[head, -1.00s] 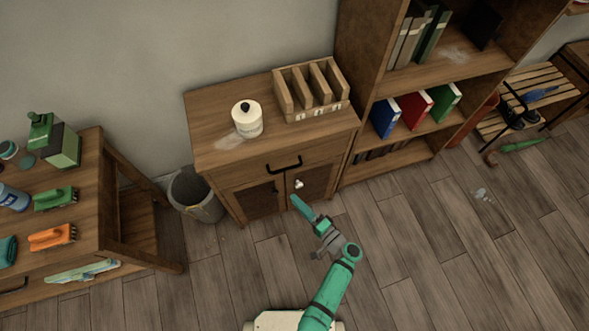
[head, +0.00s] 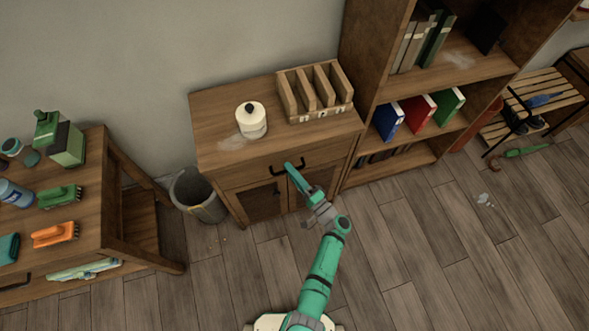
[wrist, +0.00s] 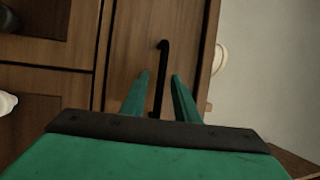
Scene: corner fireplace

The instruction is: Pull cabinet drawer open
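The wooden cabinet (head: 240,181) stands against the wall, with one drawer (head: 243,175) above two doors. The drawer looks closed. Its black bar handle (head: 299,165) is on the drawer front and is partly hidden by my gripper in the head view. My gripper (head: 288,165) is at the handle. In the wrist view the two green fingers of my gripper (wrist: 159,77) are apart, with the black handle (wrist: 163,60) running between them. I see gaps beside the handle, so the fingers do not look closed on it.
A white lidded jar (head: 251,122) and a wooden divided rack (head: 315,95) stand on the cabinet top. A waste bin (head: 199,197) is left of the cabinet, and a tall bookshelf (head: 405,145) is right.

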